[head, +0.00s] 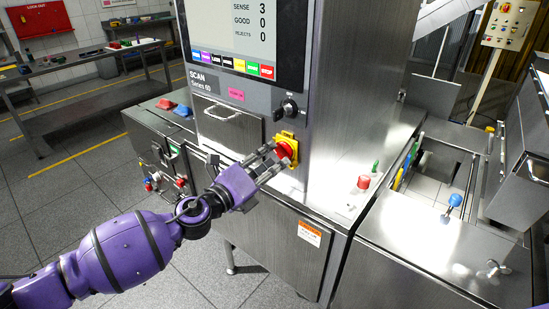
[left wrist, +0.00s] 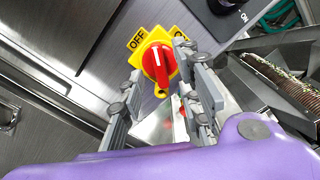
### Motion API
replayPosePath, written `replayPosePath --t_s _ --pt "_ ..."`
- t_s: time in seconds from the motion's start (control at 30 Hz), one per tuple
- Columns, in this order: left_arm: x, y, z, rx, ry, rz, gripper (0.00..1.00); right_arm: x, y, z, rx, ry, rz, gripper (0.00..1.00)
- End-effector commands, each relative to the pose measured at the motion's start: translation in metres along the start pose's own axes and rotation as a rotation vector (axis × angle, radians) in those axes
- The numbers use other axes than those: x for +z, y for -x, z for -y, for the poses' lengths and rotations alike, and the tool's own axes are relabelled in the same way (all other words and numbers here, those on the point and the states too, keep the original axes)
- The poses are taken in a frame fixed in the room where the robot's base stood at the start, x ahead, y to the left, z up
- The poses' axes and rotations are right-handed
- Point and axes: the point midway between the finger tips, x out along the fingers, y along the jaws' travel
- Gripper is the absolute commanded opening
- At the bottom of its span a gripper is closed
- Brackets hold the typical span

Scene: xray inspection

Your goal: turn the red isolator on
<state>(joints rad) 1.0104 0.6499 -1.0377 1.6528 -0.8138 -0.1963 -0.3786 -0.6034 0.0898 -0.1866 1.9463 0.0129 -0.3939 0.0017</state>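The red isolator (head: 287,149) is a red rotary knob on a yellow plate, on the front of the grey scanner cabinet. In the left wrist view the knob (left wrist: 158,63) has a white mark on its upper part, and its handle slants down and slightly right. The OFF label (left wrist: 136,39) shows at its upper left; the ON label at its right is partly covered by a finger. My left gripper (head: 273,161) is at the knob, its fingers apart on either side of it. I cannot tell whether they touch it.
A black rotary switch (head: 289,107) sits just above the isolator, below the screen (head: 247,30). A red-capped item (head: 363,183) stands on the ledge at the right. A steel conveyor housing fills the right side. Open floor lies at the left.

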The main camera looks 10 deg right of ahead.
Motion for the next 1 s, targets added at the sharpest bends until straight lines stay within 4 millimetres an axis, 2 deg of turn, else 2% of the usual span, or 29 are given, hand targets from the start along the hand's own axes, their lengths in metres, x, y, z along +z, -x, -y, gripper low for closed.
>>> replayPosePath --t_s 0.03,0.2,0.4,0.6,0.83,0.87,0.93,1.0 --pt "0.0 0.012 -0.002 0.003 0.0 -0.001 0.31 0.0 0.0 0.0 0.0 0.0 -0.001 0.0" --pt "0.0 0.05 -0.002 0.003 0.003 0.0 0.31 -0.001 0.0 0.0 0.0 0.0 -0.001 0.0" --pt "0.0 0.084 -0.001 0.002 0.002 0.001 0.31 -0.001 0.0 0.0 0.0 -0.001 -0.001 0.0" --pt "0.0 0.097 0.0 0.0 0.001 0.001 0.31 -0.001 0.0 0.0 0.0 -0.001 -0.001 0.0" --pt "0.0 0.098 0.0 0.0 0.001 0.001 0.31 -0.001 0.0 0.0 0.0 -0.001 -0.001 0.0" --pt "0.0 0.098 0.0 0.0 0.001 0.001 0.31 -0.001 0.0 0.0 0.0 -0.001 -0.001 0.01" --pt "-0.003 0.099 -0.004 0.005 0.006 -0.001 0.31 -0.002 -0.002 0.001 -0.002 0.001 -0.004 0.1" --pt "-0.017 0.104 -0.021 0.025 0.033 -0.01 0.31 -0.01 -0.01 0.003 -0.008 0.005 -0.018 0.2"
